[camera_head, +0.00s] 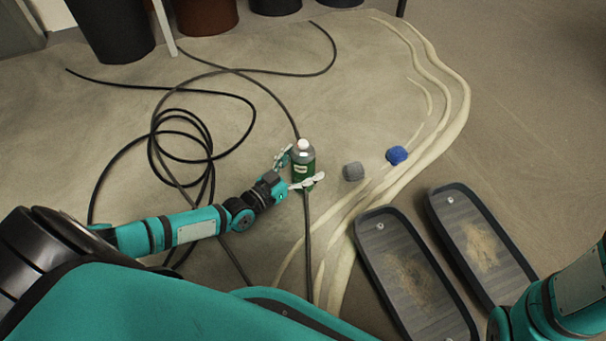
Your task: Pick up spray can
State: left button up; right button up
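The spray can (304,167) is green with a grey upper part and a white cap, and it stands upright on the floor near the middle of the head view. My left gripper (300,168) reaches in from the left with its fingers spread, one at the can's far left side and one across its near side. The can is between the fingers. I cannot tell whether they touch it. My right arm shows at the lower right edge, but its gripper is outside the picture.
A black cable (182,135) lies in loops on the left, and a strand passes by the can. A grey lump (353,171) and a blue lump (396,155) lie to its right. Two dark trays (371,232) (445,206) lie at the lower right. Dark buckets (112,30) stand at the back.

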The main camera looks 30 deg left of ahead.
pick_arm(q)
jog(key=shift+w, duration=0.1)
jog(key=shift+c, duration=0.2)
jog(key=c, duration=1.4)
jog(key=shift+o, duration=0.2)
jog(key=shift+r, duration=0.1)
